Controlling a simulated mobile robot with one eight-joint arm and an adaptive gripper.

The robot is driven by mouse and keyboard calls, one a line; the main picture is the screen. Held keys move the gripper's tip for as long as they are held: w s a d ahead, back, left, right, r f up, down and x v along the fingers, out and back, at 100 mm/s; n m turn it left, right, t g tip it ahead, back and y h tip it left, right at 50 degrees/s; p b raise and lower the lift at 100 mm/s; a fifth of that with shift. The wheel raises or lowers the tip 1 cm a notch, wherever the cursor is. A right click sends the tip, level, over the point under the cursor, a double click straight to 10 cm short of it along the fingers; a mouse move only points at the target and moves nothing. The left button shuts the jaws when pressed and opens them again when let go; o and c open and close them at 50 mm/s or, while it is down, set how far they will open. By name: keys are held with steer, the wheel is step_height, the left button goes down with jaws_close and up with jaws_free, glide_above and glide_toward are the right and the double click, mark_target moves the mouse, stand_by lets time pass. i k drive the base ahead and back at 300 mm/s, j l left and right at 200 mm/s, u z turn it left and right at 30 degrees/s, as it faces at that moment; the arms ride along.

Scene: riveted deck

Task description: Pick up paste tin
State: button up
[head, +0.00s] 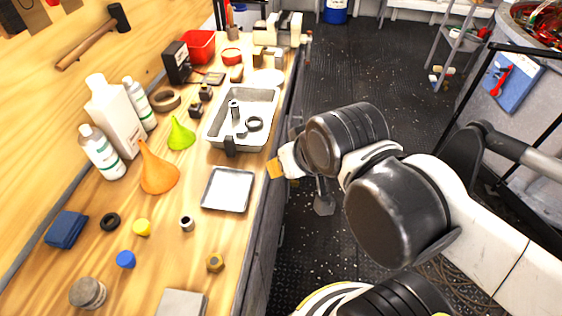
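No tin in the head view has a readable label, so I cannot tell for sure which is the paste tin. A low round grey tin-like thing (88,293) stands on the wooden bench at the front left. A small round red tin-like thing (231,56) lies farther back, near the red bin. My gripper (300,170) is at the bench's right edge, beside the metal trays and far from the grey thing. My own arm links partly hide it, so its opening does not show. I see nothing held in it.
On the bench (128,212) are a deep metal tray (212,130), a flat tray (228,209), an orange funnel (158,172), a green funnel (181,134) and white bottles (103,152). A hammer (93,38) hangs on the wooden wall. Dark floor (350,75) lies right.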

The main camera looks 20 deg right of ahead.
mark_target(87, 293)
steer(key=u, duration=1.85)
steer(key=k+z, duration=0.35)
steer(key=k+l+z, duration=0.1)
steer(key=z, duration=0.25)
steer(key=k+l+z, duration=0.3)
steer(key=i+j, duration=0.1)
